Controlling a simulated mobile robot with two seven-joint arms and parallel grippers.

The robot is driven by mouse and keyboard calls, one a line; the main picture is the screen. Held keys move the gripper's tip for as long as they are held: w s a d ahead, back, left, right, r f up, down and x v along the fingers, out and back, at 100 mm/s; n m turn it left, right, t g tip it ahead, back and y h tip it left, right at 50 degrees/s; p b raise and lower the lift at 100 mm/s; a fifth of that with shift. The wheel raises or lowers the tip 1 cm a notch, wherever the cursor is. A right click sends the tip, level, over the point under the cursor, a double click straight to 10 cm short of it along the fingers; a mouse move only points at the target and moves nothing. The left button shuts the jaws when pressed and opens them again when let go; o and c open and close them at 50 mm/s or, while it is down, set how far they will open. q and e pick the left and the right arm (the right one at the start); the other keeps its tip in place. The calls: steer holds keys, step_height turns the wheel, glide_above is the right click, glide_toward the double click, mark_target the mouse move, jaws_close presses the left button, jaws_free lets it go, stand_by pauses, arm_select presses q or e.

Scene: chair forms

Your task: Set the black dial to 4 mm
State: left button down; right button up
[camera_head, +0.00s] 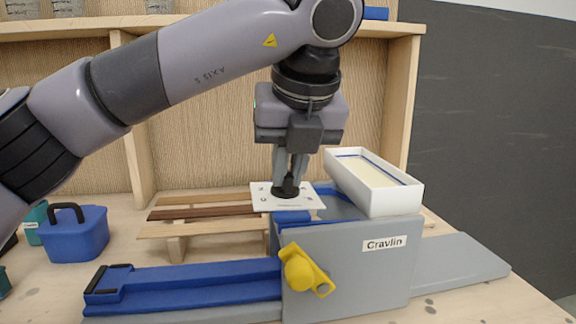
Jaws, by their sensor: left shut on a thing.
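The black dial (286,192) sits on a white scale card (312,201) on top of the grey and blue machine labelled Cravlin (345,262). My left gripper (287,182) points straight down from above and is shut on the dial. The fingers hide part of the dial, and the few marks that show on the card are too small to read surely. I cannot tell which value the dial points to. My right gripper is not in view.
A yellow knob (299,272) is on the machine's front. A white tray (393,199) stands on its right top. A blue bed (190,285) extends left and a grey one (462,262) right. Wooden slats (190,228) lie behind; a blue caddy (75,238) stands left.

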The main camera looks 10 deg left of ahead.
arm_select(q)
steer(key=c, duration=1.2)
jaws_free()
steer(key=shift+o, duration=0.2)
steer(key=p+v, duration=0.1)
steer(key=v, duration=0.6)
steer(key=shift+d, duration=0.1)
